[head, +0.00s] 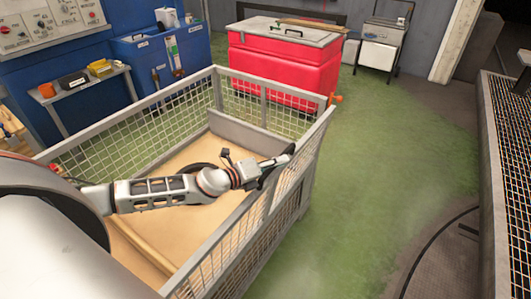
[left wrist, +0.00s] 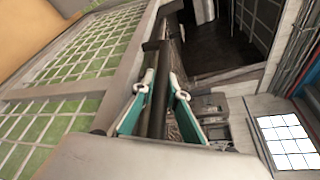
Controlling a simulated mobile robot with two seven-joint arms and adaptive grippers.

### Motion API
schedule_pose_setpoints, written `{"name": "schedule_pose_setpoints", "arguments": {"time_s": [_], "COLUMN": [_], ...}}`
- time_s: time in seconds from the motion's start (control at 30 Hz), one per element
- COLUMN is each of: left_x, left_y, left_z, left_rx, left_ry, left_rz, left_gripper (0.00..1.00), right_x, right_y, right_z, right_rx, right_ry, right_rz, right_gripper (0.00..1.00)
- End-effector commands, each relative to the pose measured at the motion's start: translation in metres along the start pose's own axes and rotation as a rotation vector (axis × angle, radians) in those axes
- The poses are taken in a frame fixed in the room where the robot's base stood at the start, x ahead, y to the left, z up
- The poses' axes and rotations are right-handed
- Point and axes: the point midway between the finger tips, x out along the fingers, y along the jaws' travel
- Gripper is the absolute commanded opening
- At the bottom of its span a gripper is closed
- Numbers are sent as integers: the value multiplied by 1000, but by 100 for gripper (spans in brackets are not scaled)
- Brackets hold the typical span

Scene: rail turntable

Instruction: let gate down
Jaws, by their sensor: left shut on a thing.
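The gate appears to be the grey-framed wire-mesh panel (head: 240,232) on the near right side of a mesh-walled cage bin; it stands upright. My left arm reaches across the bin from the left. My left gripper (head: 272,166) is at the panel's top rail, near its far end. In the left wrist view, the teal-and-white fingers of the left gripper (left wrist: 160,93) are shut on a dark bar (left wrist: 158,108), one finger on each side. Where the bar joins the panel is unclear. My right gripper does not show.
The bin has a tan floor (head: 180,157). A red chest (head: 285,70) with a grey lid stands behind it. A blue cabinet (head: 165,55) and a small bench (head: 85,90) are at left. Green floor (head: 410,150) lies clear to the right, before a mesh-topped barrier (head: 510,150).

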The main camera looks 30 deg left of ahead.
Motion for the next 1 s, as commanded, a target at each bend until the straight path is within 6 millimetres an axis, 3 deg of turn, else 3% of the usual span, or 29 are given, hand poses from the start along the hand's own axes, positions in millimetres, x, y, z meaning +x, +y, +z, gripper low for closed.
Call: {"name": "schedule_pose_setpoints", "arguments": {"time_s": [0.03, 0.2, 0.6, 0.8, 1.0], "left_x": [6, 22, 55, 64, 68], "left_y": [-11, -29, -44, -45, -46], "left_z": [-14, -53, -137, -159, -166], "left_rx": [-8, 48, 227, 226, 227], "left_ry": [7, 6, 3, 0, -2], "left_rz": [-8, 11, 88, 87, 88], "left_gripper": [0, 0, 0, 0, 0], "right_x": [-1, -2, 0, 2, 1], "right_y": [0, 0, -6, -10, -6], "right_z": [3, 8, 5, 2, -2], "right_rx": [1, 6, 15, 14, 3], "right_ry": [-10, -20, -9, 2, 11], "right_rz": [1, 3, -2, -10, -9], "right_gripper": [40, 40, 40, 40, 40]}}
